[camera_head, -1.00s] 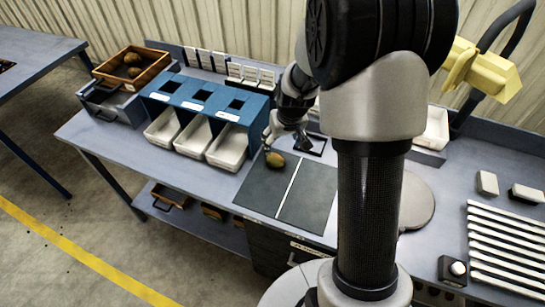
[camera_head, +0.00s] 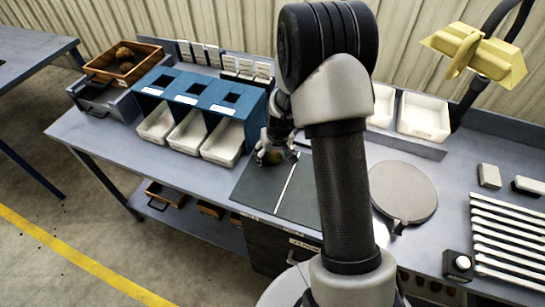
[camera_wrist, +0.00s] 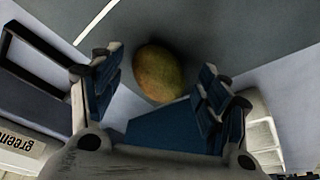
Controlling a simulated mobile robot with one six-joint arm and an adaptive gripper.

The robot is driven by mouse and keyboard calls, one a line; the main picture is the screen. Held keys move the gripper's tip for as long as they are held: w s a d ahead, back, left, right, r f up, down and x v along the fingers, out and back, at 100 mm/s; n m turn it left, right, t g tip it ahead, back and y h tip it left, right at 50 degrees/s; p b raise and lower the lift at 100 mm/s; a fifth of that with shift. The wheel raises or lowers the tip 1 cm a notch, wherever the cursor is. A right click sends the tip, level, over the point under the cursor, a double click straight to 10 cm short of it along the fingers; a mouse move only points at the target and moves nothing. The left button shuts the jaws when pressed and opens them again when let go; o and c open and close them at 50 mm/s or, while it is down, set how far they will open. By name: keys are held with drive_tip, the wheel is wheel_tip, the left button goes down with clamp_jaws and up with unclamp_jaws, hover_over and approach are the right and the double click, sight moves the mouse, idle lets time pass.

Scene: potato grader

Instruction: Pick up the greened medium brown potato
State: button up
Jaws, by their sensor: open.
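The potato (camera_wrist: 158,73) is brown with a greenish tint. It lies on the dark mat (camera_head: 301,196) left of the white line and shows between my finger tips in the wrist view. In the head view the potato (camera_head: 273,158) is mostly hidden by my gripper (camera_head: 272,154). My gripper is open, pointing down over the potato, with a blue-padded finger on either side in the wrist view (camera_wrist: 165,90). I cannot tell whether a finger touches it.
A blue rack (camera_head: 207,92) with white bins (camera_head: 223,143) stands left of the mat. A label reading "greened" partly shows in the wrist view (camera_wrist: 18,143). A round grey plate (camera_head: 404,190) lies right of my arm. A wooden crate (camera_head: 148,66) holds potatoes at far left.

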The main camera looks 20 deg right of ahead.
sight(273, 153)
drive_tip(key=shift+r, duration=0.1)
drive_tip(key=c, duration=1.1)
drive_tip(key=shift+r, duration=0.1)
drive_tip(key=shift+c, duration=0.2)
wheel_tip(273, 153, up, 20)
drive_tip(key=p, duration=0.4)
drive_tip(key=shift+p, duration=0.35)
